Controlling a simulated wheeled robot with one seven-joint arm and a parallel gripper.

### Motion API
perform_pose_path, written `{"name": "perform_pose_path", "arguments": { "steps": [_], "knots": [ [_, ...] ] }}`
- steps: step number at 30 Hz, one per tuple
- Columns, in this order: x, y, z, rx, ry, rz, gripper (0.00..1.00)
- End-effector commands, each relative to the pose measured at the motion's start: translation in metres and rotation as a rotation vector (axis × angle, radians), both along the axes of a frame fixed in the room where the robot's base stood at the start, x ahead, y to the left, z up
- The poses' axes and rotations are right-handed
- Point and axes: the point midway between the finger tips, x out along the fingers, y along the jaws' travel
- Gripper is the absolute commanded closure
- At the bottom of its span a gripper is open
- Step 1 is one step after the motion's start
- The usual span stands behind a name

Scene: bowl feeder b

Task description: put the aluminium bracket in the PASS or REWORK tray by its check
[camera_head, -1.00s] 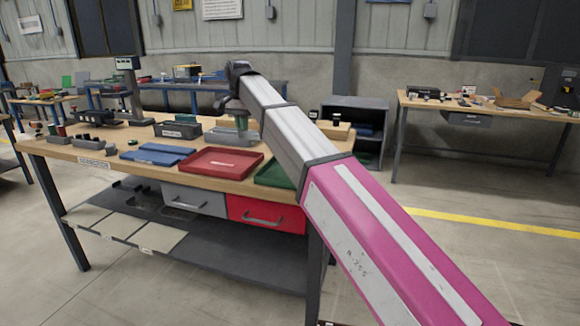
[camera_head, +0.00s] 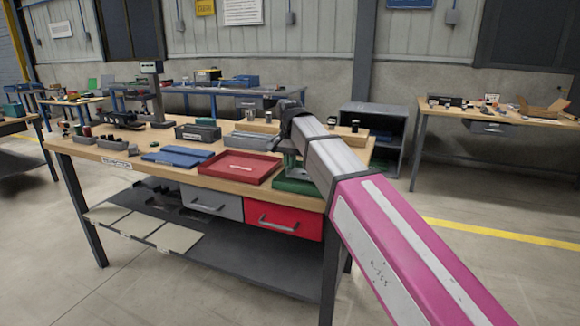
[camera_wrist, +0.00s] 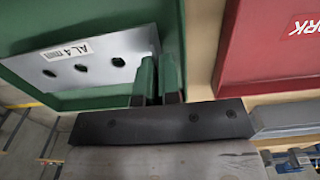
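The aluminium bracket (camera_wrist: 85,60) is a silver plate with several dark holes and an "AL 4 mm" label, at the upper left of the wrist view. My gripper (camera_wrist: 160,75) has green fingers close together, with the bracket's bent edge between them. The bracket is over the green tray (camera_wrist: 18,80); whether it touches the floor of the tray cannot be told. In the head view my gripper (camera_head: 290,168) is low over the green tray (camera_head: 290,187), and my arm hides part of the tray. The red REWORK tray (camera_head: 262,167) lies beside it, left in the head view.
Grey bins (camera_head: 197,132) and a stand scale (camera_head: 153,95) are farther back on the wooden bench (camera_head: 120,160). A grey shelf unit (camera_head: 380,140) stands behind the bench's right end.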

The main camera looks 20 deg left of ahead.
Motion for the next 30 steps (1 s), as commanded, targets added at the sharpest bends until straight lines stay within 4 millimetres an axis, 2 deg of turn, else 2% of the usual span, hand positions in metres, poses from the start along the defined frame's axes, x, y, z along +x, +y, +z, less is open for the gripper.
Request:
{"name": "perform_pose_path", "arguments": {
  "steps": [3,16,17,26,30],
  "knots": [
    [-0.0002,-0.0001,-0.011,0.0,0.0,0.0,1.0],
    [-0.0001,0.0001,-0.0155,0.0,0.0,0.0,1.0],
    [0.0,0.0002,-0.0151,0.0,0.0,0.0,0.86],
    [0.0001,0.0003,-0.0142,0.0,0.0,0.0,0.85],
    [0.0006,0.0007,-0.0057,0.001,-0.001,0.0,0.85]
  ]
}}
